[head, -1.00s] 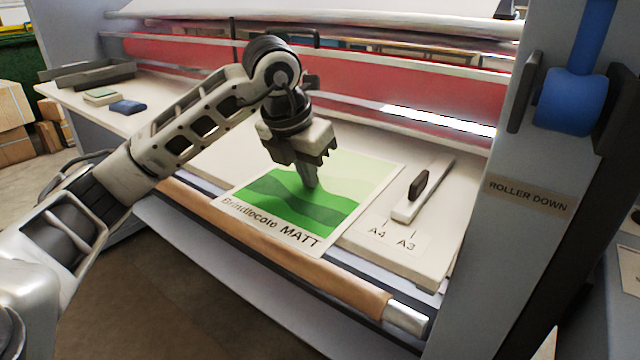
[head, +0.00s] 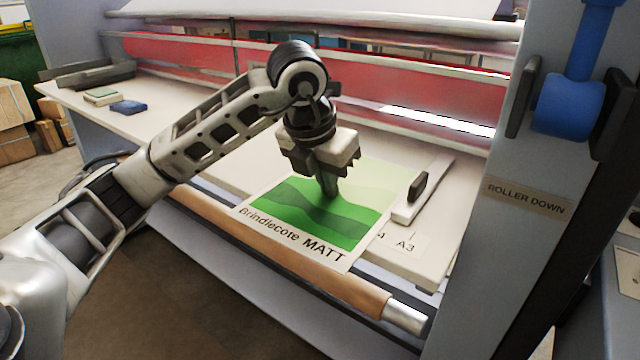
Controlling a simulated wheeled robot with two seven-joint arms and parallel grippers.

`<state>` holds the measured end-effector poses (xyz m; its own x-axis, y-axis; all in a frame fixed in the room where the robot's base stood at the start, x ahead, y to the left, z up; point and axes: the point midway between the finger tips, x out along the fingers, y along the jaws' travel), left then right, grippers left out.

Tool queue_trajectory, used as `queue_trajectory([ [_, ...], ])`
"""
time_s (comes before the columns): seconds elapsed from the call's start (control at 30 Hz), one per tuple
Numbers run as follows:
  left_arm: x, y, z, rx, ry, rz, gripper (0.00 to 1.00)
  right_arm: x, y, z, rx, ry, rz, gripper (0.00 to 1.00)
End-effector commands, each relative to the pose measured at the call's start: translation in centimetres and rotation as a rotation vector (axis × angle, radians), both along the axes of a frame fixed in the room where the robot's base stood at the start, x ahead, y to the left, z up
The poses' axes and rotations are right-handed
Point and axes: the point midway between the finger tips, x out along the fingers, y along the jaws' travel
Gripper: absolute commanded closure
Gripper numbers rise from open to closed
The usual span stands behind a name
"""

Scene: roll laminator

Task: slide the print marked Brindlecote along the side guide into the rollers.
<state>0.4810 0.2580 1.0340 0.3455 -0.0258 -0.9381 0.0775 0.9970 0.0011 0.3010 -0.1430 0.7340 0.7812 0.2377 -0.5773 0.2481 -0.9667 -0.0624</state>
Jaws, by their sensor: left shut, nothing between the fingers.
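The print marked Brindlecote MATT (head: 310,222), with green wave shapes, lies flat on the pale feed table. Its lettered edge faces the front. My left gripper (head: 330,196) is shut, pointing down with its fingertips at the print's green area; nothing is between its fingers. The side guide (head: 424,190), a pale bar with a dark knob, is on the table just right of the print; the print's right edge is beside it, and I cannot tell if they touch. The red rollers (head: 440,95) run across behind the table. My right gripper is out of view.
A label with A3 (head: 405,244) is on the table right of the print, partly covered. A blue lever (head: 570,100) and a ROLLER DOWN plate (head: 527,195) are on the right frame. A dark tray (head: 90,74) and small blocks sit at the far left.

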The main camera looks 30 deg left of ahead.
Motion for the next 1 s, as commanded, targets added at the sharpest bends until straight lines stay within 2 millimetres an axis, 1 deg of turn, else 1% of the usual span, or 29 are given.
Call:
queue_trajectory([
  [0.03, -0.2, -0.2, -0.5, 0.000, 0.013, -0.006, 1.00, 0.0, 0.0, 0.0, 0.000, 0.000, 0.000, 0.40],
  [0.77, -0.1, -0.7, -0.2, -0.003, 0.011, -0.007, 1.00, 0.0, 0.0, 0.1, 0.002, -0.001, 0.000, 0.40],
  [0.87, 0.3, -0.8, -0.1, -0.003, 0.010, -0.007, 1.00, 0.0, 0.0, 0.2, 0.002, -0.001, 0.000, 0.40],
  [1.0, 1.3, -0.9, 0.0, -0.005, 0.008, -0.004, 1.00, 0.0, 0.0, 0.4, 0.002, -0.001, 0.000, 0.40],
])
